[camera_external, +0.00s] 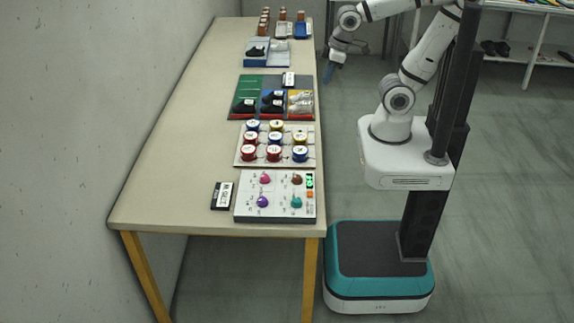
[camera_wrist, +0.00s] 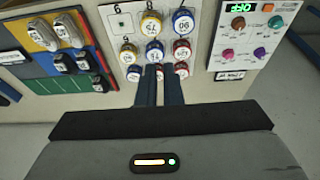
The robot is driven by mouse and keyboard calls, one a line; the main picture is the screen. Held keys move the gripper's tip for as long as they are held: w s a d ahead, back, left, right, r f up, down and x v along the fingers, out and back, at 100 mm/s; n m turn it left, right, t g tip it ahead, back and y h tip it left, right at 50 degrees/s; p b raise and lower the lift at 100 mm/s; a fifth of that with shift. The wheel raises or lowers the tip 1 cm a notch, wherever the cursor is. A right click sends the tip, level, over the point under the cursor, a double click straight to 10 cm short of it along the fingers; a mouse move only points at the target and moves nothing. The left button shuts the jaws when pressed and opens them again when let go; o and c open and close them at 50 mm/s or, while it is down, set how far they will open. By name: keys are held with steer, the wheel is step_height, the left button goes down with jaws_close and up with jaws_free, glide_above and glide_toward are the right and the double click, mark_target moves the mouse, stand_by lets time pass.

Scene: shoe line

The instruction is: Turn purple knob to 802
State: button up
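The purple knob (camera_external: 262,201) is at the near left of a white control panel (camera_external: 280,213) at the table's near end. The purple knob (camera_wrist: 260,52) and the panel (camera_wrist: 216,72) also show at the upper right of the wrist view. A small lit display (camera_external: 309,181) is on the panel's right; in the wrist view the display (camera_wrist: 245,7) appears to read OFF. My gripper (camera_external: 328,73) is in the air beyond the table's right edge, well away from the panel. Its two blue fingers (camera_wrist: 159,70) are close together and hold nothing visible; whether they are shut is unclear.
Pink (camera_external: 265,179), brown (camera_external: 297,179) and teal (camera_external: 296,202) knobs share the panel. A black-and-white label (camera_external: 222,195) lies left of it. A board with several round coloured caps (camera_external: 274,153) and a coloured shoe mat (camera_external: 250,83) stand behind. The table's left side is clear.

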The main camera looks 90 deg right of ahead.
steer(key=o, duration=0.6)
steer(key=w+a+n, duration=0.1)
steer(key=w+n, duration=0.1)
steer(key=w+a+n, duration=0.2)
steer(key=w, duration=0.1)
steer(key=w+a+n+g, duration=0.1)
steer(key=w+a+n, duration=0.1)
steer(key=w+n, duration=0.1)
steer(key=shift+a+f, duration=0.2)
steer(key=shift+f, duration=0.05)
steer(key=shift+o, duration=1.4)
steer(key=w+a+f+n+b, duration=0.1)
steer(key=w+a+f+n, duration=0.2)
steer(key=w+a+n, duration=0.4)
steer(key=shift+a+f+n+g, duration=0.15)
steer(key=shift+a+n+g, duration=0.25)
steer(key=shift+a, duration=0.3)
steer(key=n+g, duration=0.1)
steer(key=n, duration=1.2)
glide_toward(262, 199)
steer(key=shift+w+d+b, duration=0.15)
steer(key=shift+b, duration=0.15)
steer(key=shift+f, duration=0.35)
step_height(262, 199, down, 7)
steer(key=shift+f+p, duration=0.2)
steer(key=shift+p, duration=0.35)
steer(key=shift+c, duration=0.6)
steer(key=c, duration=0.9)
